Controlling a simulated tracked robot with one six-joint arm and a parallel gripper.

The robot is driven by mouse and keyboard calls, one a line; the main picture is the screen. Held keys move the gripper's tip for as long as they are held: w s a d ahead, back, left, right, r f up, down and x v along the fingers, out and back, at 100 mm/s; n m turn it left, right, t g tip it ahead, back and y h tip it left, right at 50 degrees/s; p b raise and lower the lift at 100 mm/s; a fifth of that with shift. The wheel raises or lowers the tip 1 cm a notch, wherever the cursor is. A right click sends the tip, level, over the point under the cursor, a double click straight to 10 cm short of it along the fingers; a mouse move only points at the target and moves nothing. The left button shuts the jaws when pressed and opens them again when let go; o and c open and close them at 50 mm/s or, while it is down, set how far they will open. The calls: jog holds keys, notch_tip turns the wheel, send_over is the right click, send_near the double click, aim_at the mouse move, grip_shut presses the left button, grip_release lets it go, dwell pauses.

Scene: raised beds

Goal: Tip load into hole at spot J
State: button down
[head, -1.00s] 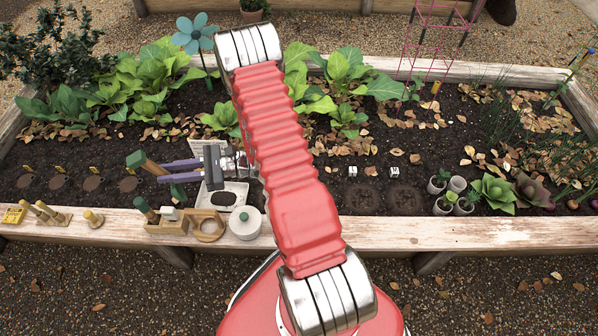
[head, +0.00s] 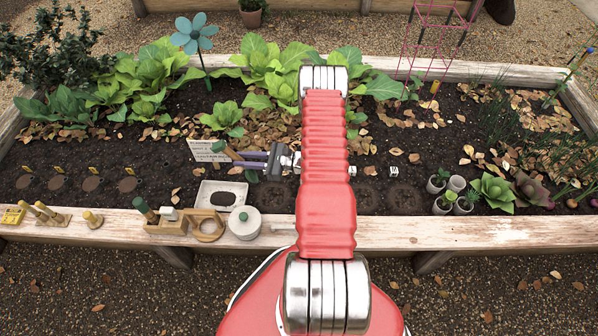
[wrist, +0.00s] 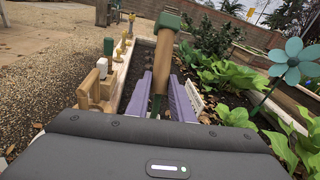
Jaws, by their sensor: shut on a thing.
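My gripper (head: 246,159) is over the bed, left of my arm, with its purple fingers shut on a hand tool. The tool has a wooden handle (head: 233,153) and a green end cap (head: 219,146). In the wrist view the handle (wrist: 164,62) stands tilted between the fingers, with a green part low between them. Dark round hollows (head: 273,195) lie in the soil below and right of my gripper, one more (head: 367,197) right of my arm. I cannot read which marker is J.
A pale tray (head: 207,190) with a dark oval patch lies left of the hollows. Small pots (head: 444,205) stand at right; leafy plants (head: 262,65) grow behind. A white sign (head: 198,150) stands behind the tray.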

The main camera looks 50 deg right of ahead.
jog(key=s+d+f+m+h, duration=0.1)
jog(key=s+d+f+h, duration=0.1)
jog(key=s+d+f, duration=0.3)
jog(key=s+d+f+m+h, duration=0.2)
jog(key=s+d+f, duration=0.4)
jog(key=d+f, duration=0.4)
jog(key=shift+s+d+f+h, duration=0.15)
jog(key=shift+s+d+h, duration=0.1)
jog(key=shift+d+h, duration=0.65)
jog(key=shift+w+d, duration=0.1)
jog(key=shift+w+a+f+g+h, duration=0.15)
jog(key=shift+w+a+g+h, duration=0.2)
jog(key=shift+w+g, duration=0.65)
jog(key=shift+w+a+f+g+h, duration=0.3)
jog(key=shift+w+g, duration=0.35)
jog(key=shift+g, duration=0.6)
jog(key=shift+w+a+f+g+h, duration=0.1)
jog(key=shift+w+a+g+h, duration=0.3)
jog(key=shift+w+g, duration=0.6)
jog(key=shift+s, duration=0.15)
jog(key=shift+r, duration=0.1)
